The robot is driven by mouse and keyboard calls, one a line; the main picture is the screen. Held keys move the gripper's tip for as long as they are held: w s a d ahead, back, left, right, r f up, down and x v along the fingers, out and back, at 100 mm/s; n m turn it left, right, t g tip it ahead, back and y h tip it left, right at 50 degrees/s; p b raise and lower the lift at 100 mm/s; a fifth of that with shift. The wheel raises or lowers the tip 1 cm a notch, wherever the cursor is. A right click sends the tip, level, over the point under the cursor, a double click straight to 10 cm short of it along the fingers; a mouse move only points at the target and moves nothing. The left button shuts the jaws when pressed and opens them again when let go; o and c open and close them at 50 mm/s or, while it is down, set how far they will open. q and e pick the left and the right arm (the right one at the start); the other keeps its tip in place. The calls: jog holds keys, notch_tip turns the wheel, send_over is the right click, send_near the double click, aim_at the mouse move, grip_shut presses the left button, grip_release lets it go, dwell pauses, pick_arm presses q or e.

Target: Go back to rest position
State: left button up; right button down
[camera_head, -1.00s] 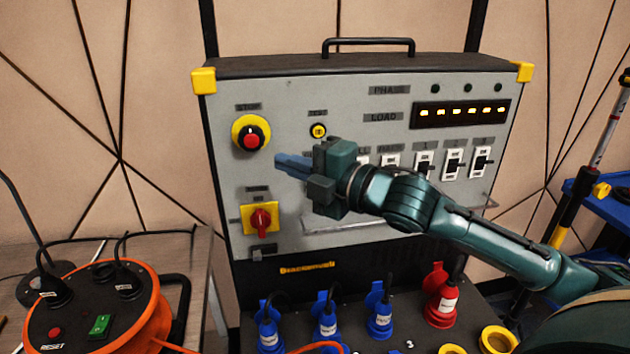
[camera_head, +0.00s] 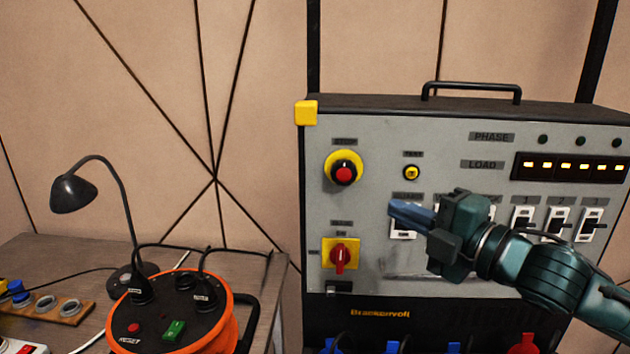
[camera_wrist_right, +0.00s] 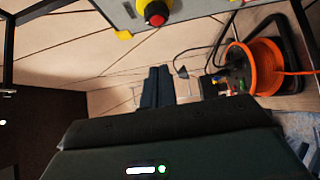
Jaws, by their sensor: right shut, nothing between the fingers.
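My right gripper (camera_head: 400,213) is in front of the grey power panel (camera_head: 380,130) in the head view, its blue fingers pointing left. Its fingers are together and hold nothing. The gripper covers part of the switch row. In the right wrist view the closed fingers (camera_wrist_right: 157,86) point away from the camera, with the red stop button (camera_wrist_right: 156,13) near the top edge. My left gripper does not show in either view.
The panel bears a red stop button (camera_head: 344,173), a yellow test button (camera_head: 411,172), a red rotary switch (camera_head: 340,256) and white breakers (camera_head: 557,222). At left, a table holds an orange cable reel (camera_head: 228,333) and a black lamp (camera_head: 75,193).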

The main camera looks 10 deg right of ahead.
notch_tip(320, 180, down, 22)
jog(key=s+a+m+g+h, duration=0.1)
jog(key=s+a+m+h, duration=0.15)
jog(key=m, duration=0.85)
pick_arm(q)
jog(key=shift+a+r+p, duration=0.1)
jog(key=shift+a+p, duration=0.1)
jog(key=shift+p, duration=0.25)
pick_arm(e)
jog(key=s+a+f+m+g+h, duration=0.1)
jog(key=s+a+f+m+g, duration=0.1)
jog(key=s+f+m, duration=0.3)
jog(key=s+a+f+m+g+h, duration=0.2)
jog(key=s+a+f+m, duration=0.1)
jog(key=s+f, duration=0.6)
notch_tip(320, 180, down, 4)
jog(key=shift+s+a+f+m, duration=0.15)
jog(key=shift+a+m, duration=0.15)
jog(key=shift+m, duration=0.6)
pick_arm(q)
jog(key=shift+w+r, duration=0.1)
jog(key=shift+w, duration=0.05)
